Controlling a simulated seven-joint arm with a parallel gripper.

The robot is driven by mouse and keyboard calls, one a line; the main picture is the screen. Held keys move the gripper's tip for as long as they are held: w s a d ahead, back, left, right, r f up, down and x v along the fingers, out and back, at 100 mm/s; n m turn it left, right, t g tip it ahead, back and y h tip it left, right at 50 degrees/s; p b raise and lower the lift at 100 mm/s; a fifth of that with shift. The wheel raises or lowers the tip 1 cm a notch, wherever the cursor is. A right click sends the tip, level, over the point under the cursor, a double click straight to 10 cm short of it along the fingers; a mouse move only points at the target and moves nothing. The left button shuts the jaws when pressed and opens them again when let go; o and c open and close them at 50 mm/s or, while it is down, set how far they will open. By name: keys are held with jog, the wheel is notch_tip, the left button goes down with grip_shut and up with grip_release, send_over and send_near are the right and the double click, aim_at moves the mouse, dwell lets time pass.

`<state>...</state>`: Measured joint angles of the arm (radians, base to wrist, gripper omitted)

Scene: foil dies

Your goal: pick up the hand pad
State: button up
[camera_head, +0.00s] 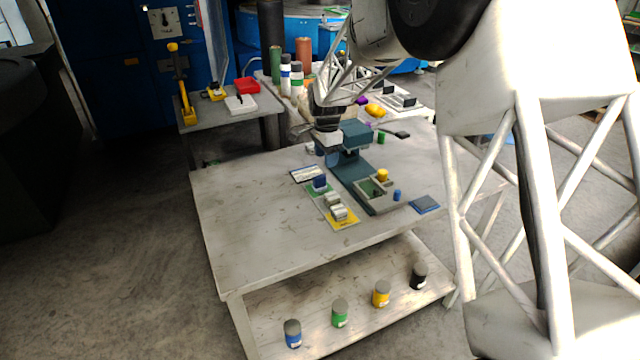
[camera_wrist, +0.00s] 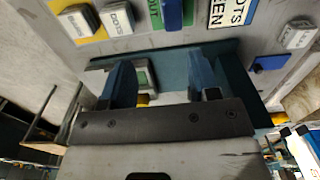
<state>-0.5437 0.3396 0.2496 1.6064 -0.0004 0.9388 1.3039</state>
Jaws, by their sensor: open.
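I take the hand pad (camera_head: 425,204) to be the flat, dark grey pad with a blue edge near the table's right side in the head view. It lies flat, apart from the other things. I cannot make it out in the wrist view. My gripper (camera_head: 331,152) is above the table near the teal press, behind and to the left of the pad. In the wrist view my gripper (camera_wrist: 160,78) has its two blue fingers spread, with nothing held between them. The teal press base shows beyond the fingers.
The teal press (camera_head: 357,136) stands mid-table, with a grey tray (camera_head: 371,207) at its front. A yellow card (camera_head: 346,223) with blocks, a green card and a white label card (camera_head: 308,173) lie left. A small blue cylinder (camera_head: 397,195) stands near the pad. The table's front left is clear.

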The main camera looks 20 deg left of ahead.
aim_at(320, 176)
jog(key=shift+w+a+f, duration=0.25)
jog(key=shift+a+f, duration=0.6)
jog(key=shift+a, duration=0.3)
jog(key=shift+f, duration=1.3)
jog(key=shift+f, duration=2.6)
jog(key=c, duration=1)
